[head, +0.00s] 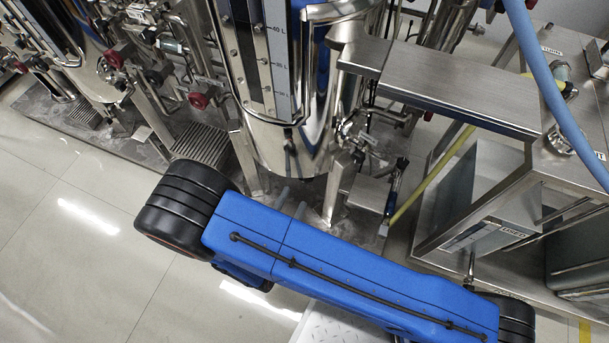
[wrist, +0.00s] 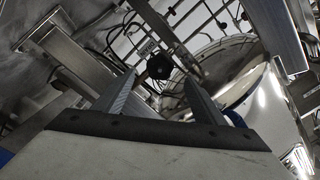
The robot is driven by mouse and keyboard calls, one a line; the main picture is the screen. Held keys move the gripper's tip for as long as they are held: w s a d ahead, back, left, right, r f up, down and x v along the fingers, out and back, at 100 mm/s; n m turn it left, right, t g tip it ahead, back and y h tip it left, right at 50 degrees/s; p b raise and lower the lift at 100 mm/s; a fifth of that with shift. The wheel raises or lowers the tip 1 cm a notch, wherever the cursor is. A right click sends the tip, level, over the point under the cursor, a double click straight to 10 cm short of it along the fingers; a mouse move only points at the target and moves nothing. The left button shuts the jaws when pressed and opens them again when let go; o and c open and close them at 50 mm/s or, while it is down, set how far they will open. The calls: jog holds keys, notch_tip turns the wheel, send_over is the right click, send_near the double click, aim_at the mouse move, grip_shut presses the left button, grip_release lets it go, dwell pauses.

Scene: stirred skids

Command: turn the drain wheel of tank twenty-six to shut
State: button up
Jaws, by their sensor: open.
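In the wrist view, a small black knob-like handwheel (wrist: 160,66) shows beyond my fingertips, close to midway between them. A small pale label (wrist: 148,47) is just above it; its writing is too small to read, so I cannot tell whether this is the drain wheel of tank twenty-six. My gripper (wrist: 159,78) is open, with nothing between its fingers. The gap to the wheel is hard to judge, but they look apart.
Red wheels (head: 198,100) sit on pipework at the left. A steel shelf (head: 460,85) and a blue hose (head: 550,80) are at the right. In the wrist view, a steel bracket (wrist: 70,55) is left of my gripper and a shiny vessel (wrist: 270,100) right. Open floor (head: 70,250) lies front left.

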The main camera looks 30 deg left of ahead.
jog(key=w, duration=0.7)
jog(key=w+a, duration=0.1)
jog(key=w, duration=0.3)
jog(key=shift+a, duration=0.1)
jog(key=c, duration=1)
